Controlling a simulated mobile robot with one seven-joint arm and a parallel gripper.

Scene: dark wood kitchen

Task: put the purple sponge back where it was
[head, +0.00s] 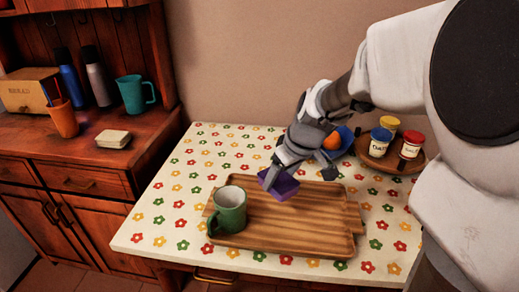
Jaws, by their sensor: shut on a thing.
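The purple sponge (284,186) is in my gripper (272,178), which is shut on it. It hangs over the back part of the wooden tray (300,235); I cannot tell whether it touches the tray. The fingers hide the sponge's upper part. A green mug (229,209) stands on the tray's left end, to the left of my gripper.
The tray lies on a flowered tabletop (160,215). Behind my gripper are a blue bowl (346,138) with an orange fruit (332,141) and a round wooden tray (374,162) with several jars. A dark wood cabinet with a teal jug (133,94) stands left.

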